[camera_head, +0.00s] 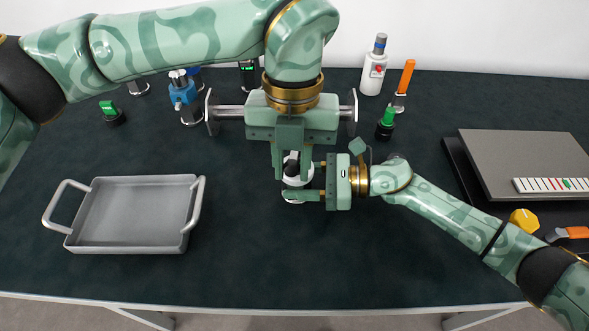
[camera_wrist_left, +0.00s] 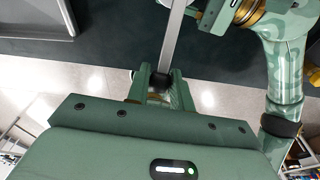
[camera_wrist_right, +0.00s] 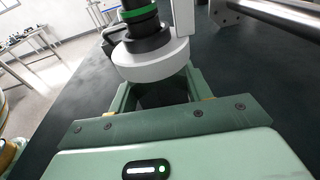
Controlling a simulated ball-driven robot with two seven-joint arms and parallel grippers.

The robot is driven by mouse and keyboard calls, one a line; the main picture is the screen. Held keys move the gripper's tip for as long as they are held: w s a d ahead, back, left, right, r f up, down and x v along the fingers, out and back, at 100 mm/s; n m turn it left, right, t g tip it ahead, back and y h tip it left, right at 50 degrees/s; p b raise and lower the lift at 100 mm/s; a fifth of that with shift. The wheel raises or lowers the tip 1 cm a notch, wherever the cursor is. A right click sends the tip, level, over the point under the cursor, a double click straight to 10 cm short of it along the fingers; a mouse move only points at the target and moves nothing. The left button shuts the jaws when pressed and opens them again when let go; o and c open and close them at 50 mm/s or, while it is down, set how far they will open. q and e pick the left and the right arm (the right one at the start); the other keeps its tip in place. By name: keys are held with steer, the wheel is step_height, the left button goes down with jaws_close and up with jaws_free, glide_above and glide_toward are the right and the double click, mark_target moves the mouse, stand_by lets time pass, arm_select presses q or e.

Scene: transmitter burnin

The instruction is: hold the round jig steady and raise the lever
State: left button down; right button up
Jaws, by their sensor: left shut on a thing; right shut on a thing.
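The round jig is a white disc that shows in the right wrist view (camera_wrist_right: 150,62), with a black and green-banded post on top. In the head view its white edge (camera_head: 293,200) shows between the grippers, mostly hidden. My right gripper (camera_head: 303,193) comes in from the right, shut on the jig. The lever is a flat grey bar in the left wrist view (camera_wrist_left: 174,38), with a black knob (camera_wrist_left: 160,81) at its end. My left gripper (camera_head: 292,176) points down over the jig, shut on this knob. The lever's angle is hard to tell.
A grey tray (camera_head: 130,215) with two handles lies at the left. A metal rod (camera_head: 228,112) with end plates is close behind my left gripper. Several small fixtures line the back, including a white bottle-like one (camera_head: 373,75). A grey slab (camera_head: 520,155) is at the right.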

mark_target(293, 156)
arm_select(q)
steer(key=shift+w, duration=0.1)
steer(key=shift+w+r, duration=0.3)
steer(key=shift+r, duration=0.25)
steer(key=shift+w+r, duration=0.3)
steer(key=shift+r, duration=0.2)
steer(key=shift+w+r, duration=0.1)
steer(key=shift+r, duration=0.05)
steer(key=shift+w+d+r, duration=0.1)
steer(key=shift+w+r, duration=0.65)
steer(key=shift+r, duration=0.05)
steer(key=shift+w+d+r, duration=0.1)
steer(key=shift+w+r, duration=0.6)
steer(key=shift+w, duration=0.3)
